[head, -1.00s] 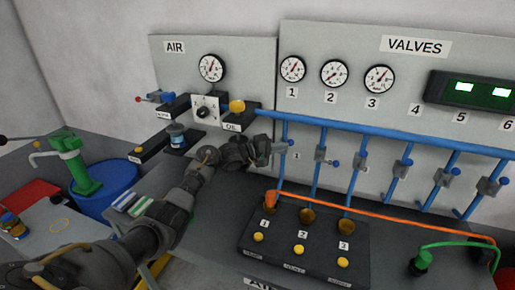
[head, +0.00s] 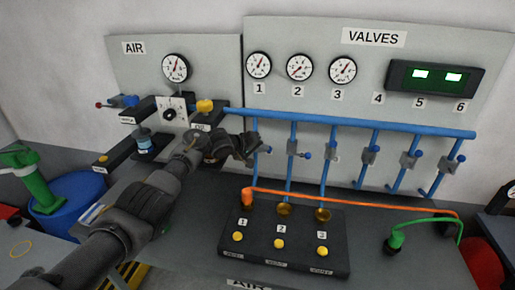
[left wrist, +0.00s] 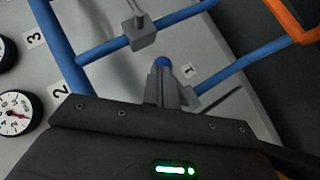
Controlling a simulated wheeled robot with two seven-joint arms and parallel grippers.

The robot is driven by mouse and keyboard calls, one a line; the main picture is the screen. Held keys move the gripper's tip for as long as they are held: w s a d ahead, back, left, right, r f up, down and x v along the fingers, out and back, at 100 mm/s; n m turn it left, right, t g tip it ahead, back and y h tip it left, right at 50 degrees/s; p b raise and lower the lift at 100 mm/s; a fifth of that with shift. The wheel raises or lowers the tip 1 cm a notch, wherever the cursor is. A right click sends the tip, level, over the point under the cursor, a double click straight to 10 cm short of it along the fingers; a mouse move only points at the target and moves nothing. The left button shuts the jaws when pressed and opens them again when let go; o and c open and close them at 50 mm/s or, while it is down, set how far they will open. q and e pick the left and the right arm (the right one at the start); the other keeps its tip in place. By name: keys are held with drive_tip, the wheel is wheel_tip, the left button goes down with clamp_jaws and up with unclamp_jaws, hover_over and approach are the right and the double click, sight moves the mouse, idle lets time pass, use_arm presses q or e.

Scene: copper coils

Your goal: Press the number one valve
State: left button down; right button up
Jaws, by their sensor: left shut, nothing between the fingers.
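The number one valve sits on the leftmost blue pipe (head: 254,172) of the VALVES panel, below the gauge marked 1. Its body is mostly hidden behind my left gripper (head: 252,146) in the head view. A small blue knob (head: 267,149) shows just right of the fingers. My right gripper is in neither view.
The second valve (head: 292,147) and several others stand to the right on parallel pipes. Below is a black box with yellow buttons (head: 279,243) and an orange hose (head: 350,199). The AIR panel (head: 215,65) and a yellow knob (head: 204,106) are close to my left arm.

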use_arm(q)
drive_tip(key=shift+a+f, duration=0.25)
drive_tip(key=shift+a, duration=0.2)
drive_tip(key=shift+a+f, duration=0.2)
drive_tip(key=shift+a, duration=0.25)
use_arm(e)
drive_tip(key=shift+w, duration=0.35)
